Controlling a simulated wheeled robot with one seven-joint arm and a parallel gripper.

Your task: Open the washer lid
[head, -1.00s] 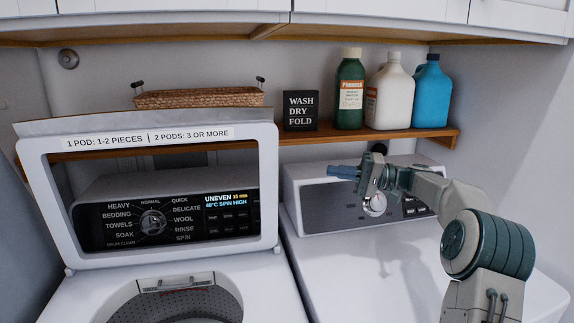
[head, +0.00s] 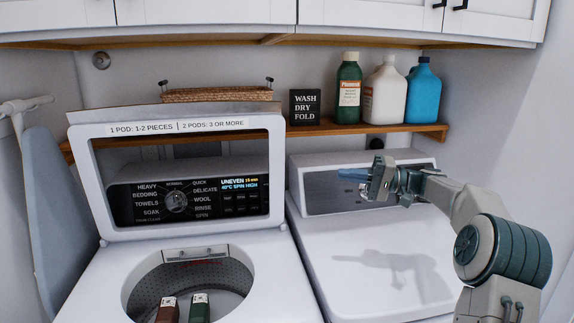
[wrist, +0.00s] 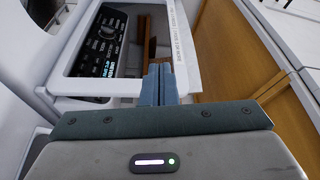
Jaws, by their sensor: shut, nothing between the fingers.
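The washer (head: 105,285) is at the left in the head view. Its lid (head: 90,218) stands raised, tilted up in front of the control panel (head: 180,200), which shows through the lid's window. The round drum opening (head: 230,277) below is uncovered. The lid (wrist: 187,50) also shows in the wrist view, beyond my fingers. My gripper (head: 350,175) is shut and empty, its blue fingers pointing left above the dryer (head: 380,255), to the right of the lid and apart from it. The closed fingers also show in the wrist view (wrist: 158,82).
Two bottles, brown (head: 167,309) and green (head: 198,308), show at the drum's front edge. A shelf (head: 330,129) behind holds a basket (head: 215,95), a sign (head: 305,106) and several jugs. An ironing board (head: 55,215) leans at far left. Cabinets (head: 200,12) hang above.

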